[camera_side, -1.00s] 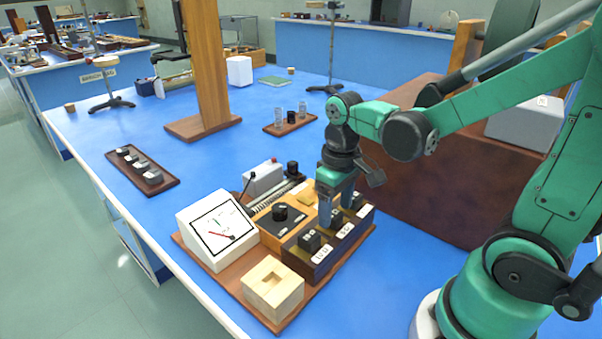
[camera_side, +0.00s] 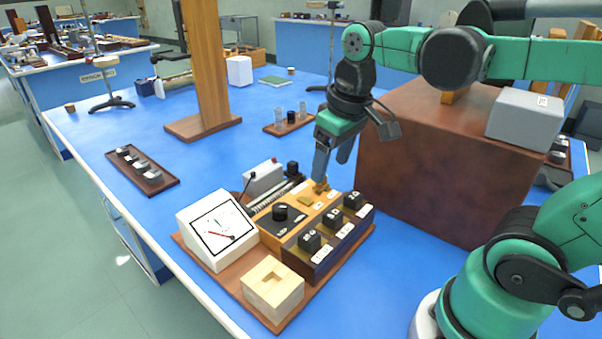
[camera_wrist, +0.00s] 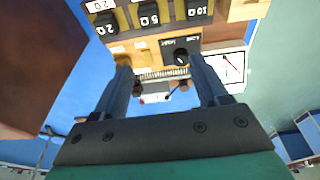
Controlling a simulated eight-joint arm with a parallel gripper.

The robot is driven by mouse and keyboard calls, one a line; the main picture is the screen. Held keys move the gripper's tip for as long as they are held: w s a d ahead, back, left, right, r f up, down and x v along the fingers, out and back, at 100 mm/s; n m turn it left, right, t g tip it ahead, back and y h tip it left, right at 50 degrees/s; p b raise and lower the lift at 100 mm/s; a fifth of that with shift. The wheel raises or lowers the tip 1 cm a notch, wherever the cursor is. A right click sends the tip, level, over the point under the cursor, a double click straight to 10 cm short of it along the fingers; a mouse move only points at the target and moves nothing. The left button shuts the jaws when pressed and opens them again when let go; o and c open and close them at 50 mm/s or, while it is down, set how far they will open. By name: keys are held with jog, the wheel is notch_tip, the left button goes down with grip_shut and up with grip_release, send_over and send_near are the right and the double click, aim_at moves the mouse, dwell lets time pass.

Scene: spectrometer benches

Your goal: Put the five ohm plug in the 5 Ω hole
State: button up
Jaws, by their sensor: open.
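The five ohm plug (camera_side: 331,219) is a black block, upright in the middle place of the dark plug box (camera_side: 322,262), behind the 5 Ω label (camera_side: 345,236). It also shows in the wrist view with a white 5 on it (camera_wrist: 149,15). A black plug stands on each side of it: one (camera_side: 309,241) at the left and one (camera_side: 353,201) at the right. My gripper (camera_side: 332,169) is above and behind the box, apart from the plugs. Its fingers (camera_wrist: 160,68) are spread with nothing between them. How deep the plug sits cannot be told.
A white meter (camera_side: 218,232) and a wooden block with a square recess (camera_side: 272,288) stand left of the box. A knobbed wooden panel (camera_side: 283,222) lies behind it. A large brown box (camera_side: 430,160) stands close at right.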

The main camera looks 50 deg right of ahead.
jog(key=shift+w+a+f+t, duration=0.15)
jog(key=shift+a+f+t, duration=0.65)
jog(key=shift+t, duration=0.4)
jog(key=shift+w+a+f+t, duration=0.15)
jog(key=shift+a+f+t, duration=0.4)
jog(key=shift+f+t, duration=0.5)
jog(key=shift+r, duration=0.2)
